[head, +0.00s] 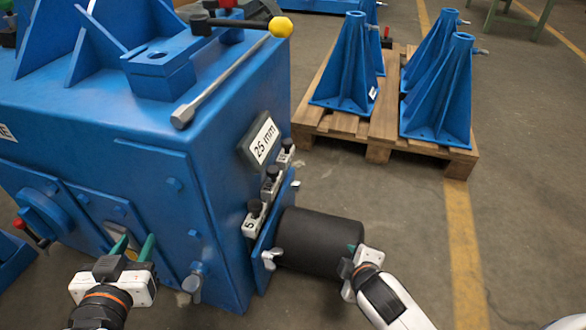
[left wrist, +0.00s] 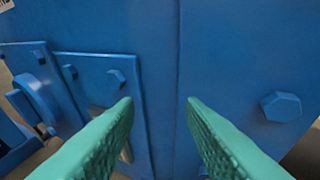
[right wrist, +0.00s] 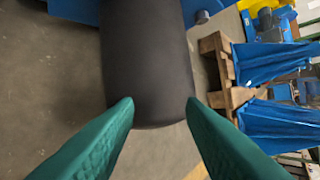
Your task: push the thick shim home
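Three pale labelled shim tabs with black knobs stand in a row on the right side of the blue machine (head: 160,170), under a "25 mm" plate (head: 259,140). The nearest tab (head: 250,226) appears marked 5; the middle tab (head: 269,186) and far tab (head: 286,155) are too small to read. I cannot tell which is the thick shim. My left gripper (head: 134,244) is open and empty before the machine's front face; its fingers (left wrist: 160,105) frame bare blue metal. My right gripper (head: 352,252) is open beside the black cylinder (head: 320,241); the cylinder (right wrist: 147,60) shows beyond its fingers.
A grey wing nut (head: 271,259) sits beside the cylinder. A wooden pallet (head: 377,150) with blue brackets (head: 440,95) stands at the back right.

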